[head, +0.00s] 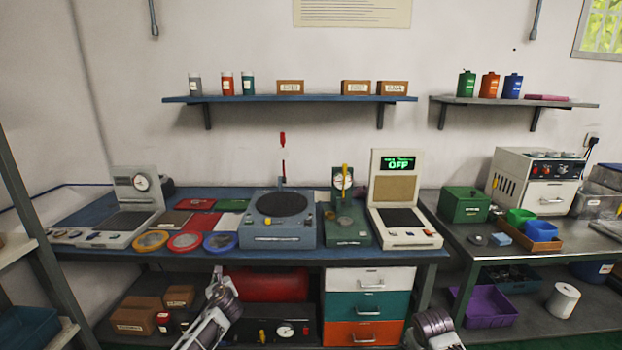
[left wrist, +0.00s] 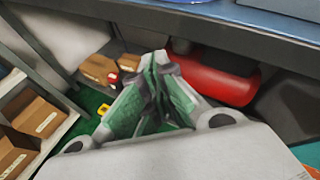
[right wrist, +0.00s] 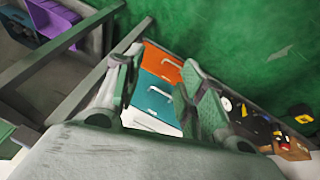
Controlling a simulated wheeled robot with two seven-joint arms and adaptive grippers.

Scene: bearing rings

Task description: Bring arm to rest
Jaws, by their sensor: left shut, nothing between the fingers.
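My left gripper (left wrist: 160,78) shows in the left wrist view with its green-padded fingers together and nothing between them. It is below the blue workbench (head: 290,256), in front of the lower shelf. My right gripper (right wrist: 158,78) shows in the right wrist view with its fingers apart and nothing visible between them. Drawers and green floor lie beyond it. In the head view both my arms show low at the bottom edge, in front of the bench; neither gripper's fingertips can be made out there.
The bench carries instruments and colored rings. Under it are a drawer unit with an orange drawer (head: 364,333), a red tank (left wrist: 215,78) and cardboard boxes (head: 137,316). A shelf rack (head: 14,248) stands at left. A grey table (head: 480,256) with a purple crate (head: 484,306) below stands right.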

